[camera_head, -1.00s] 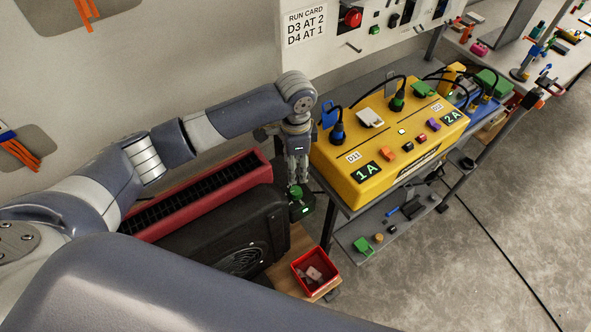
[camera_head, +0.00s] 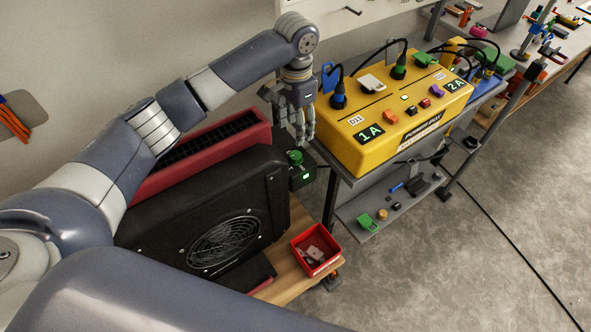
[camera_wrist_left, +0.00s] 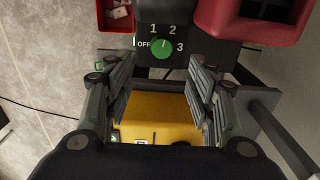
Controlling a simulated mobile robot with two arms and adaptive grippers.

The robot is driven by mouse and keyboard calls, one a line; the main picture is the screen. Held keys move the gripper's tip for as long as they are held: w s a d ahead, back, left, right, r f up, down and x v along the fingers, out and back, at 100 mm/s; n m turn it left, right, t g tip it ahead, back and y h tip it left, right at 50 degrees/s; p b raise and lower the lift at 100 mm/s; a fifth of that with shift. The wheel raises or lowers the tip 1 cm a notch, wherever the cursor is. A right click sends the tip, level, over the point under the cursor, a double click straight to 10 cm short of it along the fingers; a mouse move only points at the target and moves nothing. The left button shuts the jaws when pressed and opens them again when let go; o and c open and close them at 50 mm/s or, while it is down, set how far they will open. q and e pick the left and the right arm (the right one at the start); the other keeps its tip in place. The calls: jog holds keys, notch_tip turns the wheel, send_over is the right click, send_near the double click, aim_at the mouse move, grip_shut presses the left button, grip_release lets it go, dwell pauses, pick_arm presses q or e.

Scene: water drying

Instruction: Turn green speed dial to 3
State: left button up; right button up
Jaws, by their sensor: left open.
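The green speed dial (camera_head: 294,157) sits on a dark control box at the end of the black blower. In the left wrist view the green dial (camera_wrist_left: 162,46) has OFF, 1, 2 and 3 around it. Its pale mark points upward, roughly toward 2, but it is too small to read exactly. My left gripper (camera_head: 304,143) is just above and to the right of the dial, apart from it. In the left wrist view the left gripper's fingers (camera_wrist_left: 161,72) are spread with nothing between them. My right gripper is out of view.
A yellow power box (camera_head: 350,150) with plugs and cables stands on a grey bench close right of the gripper. A red bin (camera_head: 330,262) of small parts sits on the wooden board below. A red-framed unit (camera_head: 190,150) lies behind the blower. Open floor is at right.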

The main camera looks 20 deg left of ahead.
pick_arm(q)
jog(key=p, duration=0.1)
send_over(296, 155)
notch_tip(296, 155, down, 5)
jog(key=shift+f, duration=0.1)
notch_tip(296, 155, down, 5)
jog(key=shift+f+p, duration=0.1)
jog(key=shift+p, duration=0.2)
jog(key=shift+f, duration=0.3)
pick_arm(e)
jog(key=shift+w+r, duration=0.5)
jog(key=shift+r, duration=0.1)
pick_arm(q)
jog(key=shift+c, duration=0.6)
jog(key=c, duration=0.9)
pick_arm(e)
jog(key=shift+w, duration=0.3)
